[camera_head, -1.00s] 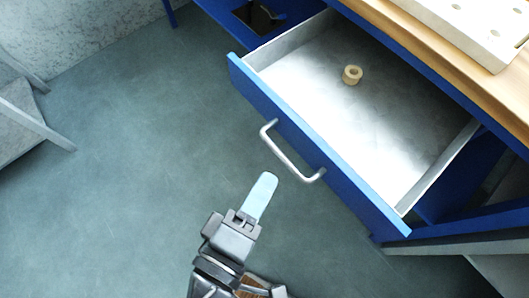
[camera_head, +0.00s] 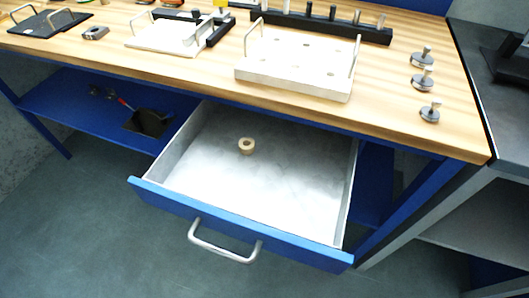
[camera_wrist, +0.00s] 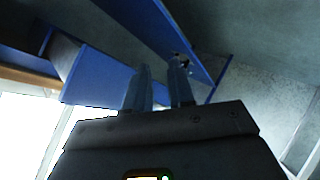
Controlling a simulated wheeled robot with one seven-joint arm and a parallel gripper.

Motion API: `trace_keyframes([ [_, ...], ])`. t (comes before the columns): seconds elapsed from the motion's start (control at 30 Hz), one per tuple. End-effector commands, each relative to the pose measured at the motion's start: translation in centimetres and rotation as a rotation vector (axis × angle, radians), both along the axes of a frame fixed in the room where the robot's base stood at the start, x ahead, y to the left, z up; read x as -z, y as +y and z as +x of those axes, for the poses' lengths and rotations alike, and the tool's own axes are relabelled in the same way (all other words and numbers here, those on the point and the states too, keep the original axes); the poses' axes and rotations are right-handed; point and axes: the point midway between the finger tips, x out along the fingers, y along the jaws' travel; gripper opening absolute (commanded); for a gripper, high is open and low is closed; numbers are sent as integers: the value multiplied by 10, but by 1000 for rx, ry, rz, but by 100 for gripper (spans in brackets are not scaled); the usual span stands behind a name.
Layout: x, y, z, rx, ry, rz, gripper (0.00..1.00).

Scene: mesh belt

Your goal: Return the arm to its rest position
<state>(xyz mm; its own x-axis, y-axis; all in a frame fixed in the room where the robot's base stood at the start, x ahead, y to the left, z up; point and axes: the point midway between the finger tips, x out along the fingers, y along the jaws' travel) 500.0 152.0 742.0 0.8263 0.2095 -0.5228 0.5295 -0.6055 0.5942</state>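My gripper (camera_wrist: 161,72) shows only in the wrist view. Its two grey fingers stand apart with a gap between them and nothing held. Neither arm nor gripper is in the head view. The wrist view is dark; blue bench parts (camera_wrist: 100,72) lie beyond the fingers at left, with a bright surface at the lower left.
The blue-fronted drawer (camera_head: 285,236) is pulled open, with a small tan ring (camera_head: 246,146) inside. Its handle (camera_head: 222,249) juts out. A wooden bench top (camera_head: 200,76) holds a white block (camera_head: 295,77), plates and several metal knobs. The floor (camera_head: 95,230) at lower left is clear.

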Motion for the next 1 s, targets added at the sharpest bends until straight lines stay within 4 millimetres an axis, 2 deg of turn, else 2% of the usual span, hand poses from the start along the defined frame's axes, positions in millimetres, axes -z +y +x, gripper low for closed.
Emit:
trace_keyframes([
  [0.03, -9, -18, -10, 49, 21, 71, 23],
  [0.17, -39, -56, -31, 177, 25, 287, 23],
  [0.3, -83, -96, -51, 330, -27, 496, 23],
  [0.5, -137, -138, -72, 494, -132, 685, 23],
  [0.67, -154, -152, -78, 544, -175, 740, 23],
  [1.0, -155, -152, -78, 546, -177, 744, 23],
])
